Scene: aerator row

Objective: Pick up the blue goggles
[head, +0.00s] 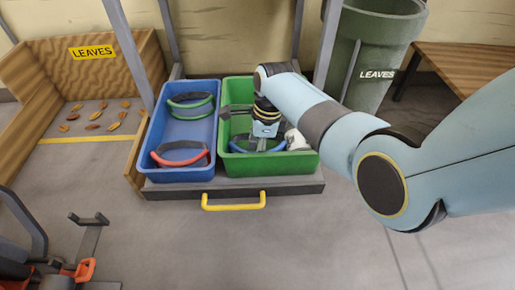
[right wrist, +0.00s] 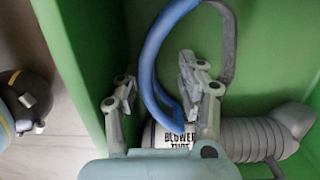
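The blue goggles (head: 273,148) lie in the green bin (head: 311,160), mostly hidden behind my right gripper (head: 262,138) in the head view. In the right wrist view the blue curved rim of the goggles (right wrist: 150,62) runs between the two separated fingers of my right gripper (right wrist: 160,90). A dark strap (right wrist: 229,45) curves off to its right. The fingers are open and reach down into the bin around the rim. I cannot tell whether either finger touches it.
A grey ribbed blower tube (right wrist: 250,138) lies beside the goggles in the bin. The blue bin (head: 181,130) at left holds green goggles (head: 190,107) and red goggles (head: 180,161). A yellow handle (head: 233,206) is in front. A leaves barrel (head: 370,45) stands behind.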

